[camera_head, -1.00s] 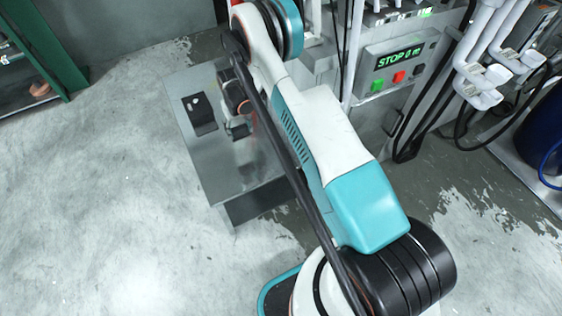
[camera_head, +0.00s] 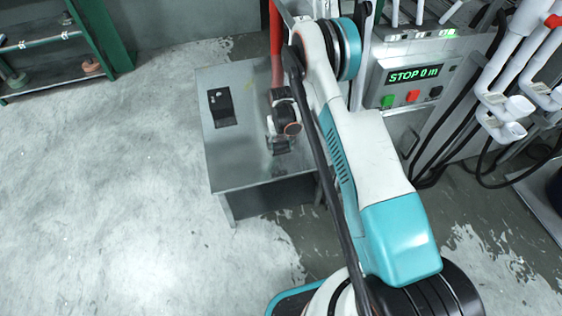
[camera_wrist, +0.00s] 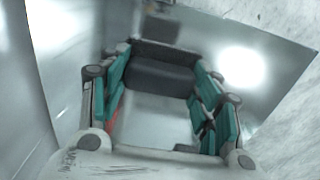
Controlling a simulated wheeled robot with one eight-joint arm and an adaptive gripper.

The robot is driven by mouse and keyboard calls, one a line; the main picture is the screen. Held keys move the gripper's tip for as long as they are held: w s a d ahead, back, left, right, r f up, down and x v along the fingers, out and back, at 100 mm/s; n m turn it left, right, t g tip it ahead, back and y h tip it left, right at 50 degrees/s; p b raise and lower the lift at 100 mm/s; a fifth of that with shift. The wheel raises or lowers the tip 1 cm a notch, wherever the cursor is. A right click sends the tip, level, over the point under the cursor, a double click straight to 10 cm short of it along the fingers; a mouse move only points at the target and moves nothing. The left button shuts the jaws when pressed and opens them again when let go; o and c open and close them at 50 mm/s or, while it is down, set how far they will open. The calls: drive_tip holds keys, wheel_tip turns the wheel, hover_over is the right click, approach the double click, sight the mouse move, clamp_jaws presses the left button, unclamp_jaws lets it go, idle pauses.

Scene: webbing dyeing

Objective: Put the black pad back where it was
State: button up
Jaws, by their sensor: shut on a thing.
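A black pad (camera_wrist: 158,74) spans the space between the teal-lined fingers of my gripper (camera_wrist: 157,62) in the wrist view. My gripper is shut on it. In the head view my gripper (camera_head: 279,143) hangs over the right part of the grey metal table (camera_head: 225,170); the held pad is hard to make out there. A dark rectangle (camera_head: 224,118) with a small white mark lies on the table to the left of my gripper. It also shows blurred beyond the held pad in the wrist view (camera_wrist: 160,30).
A machine with a lit panel reading STOP (camera_head: 412,78) stands behind and right of my arm, with white pipes (camera_head: 500,100) at the far right. A green shelf (camera_head: 100,35) stands at the upper left. The floor left of the table is clear.

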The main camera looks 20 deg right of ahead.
wheel_tip(320, 180, down, 10)
drive_tip(key=b, duration=0.3)
drive_tip(key=shift+r, duration=0.15)
drive_tip(key=o, duration=0.9)
drive_tip(key=shift+o, duration=0.2)
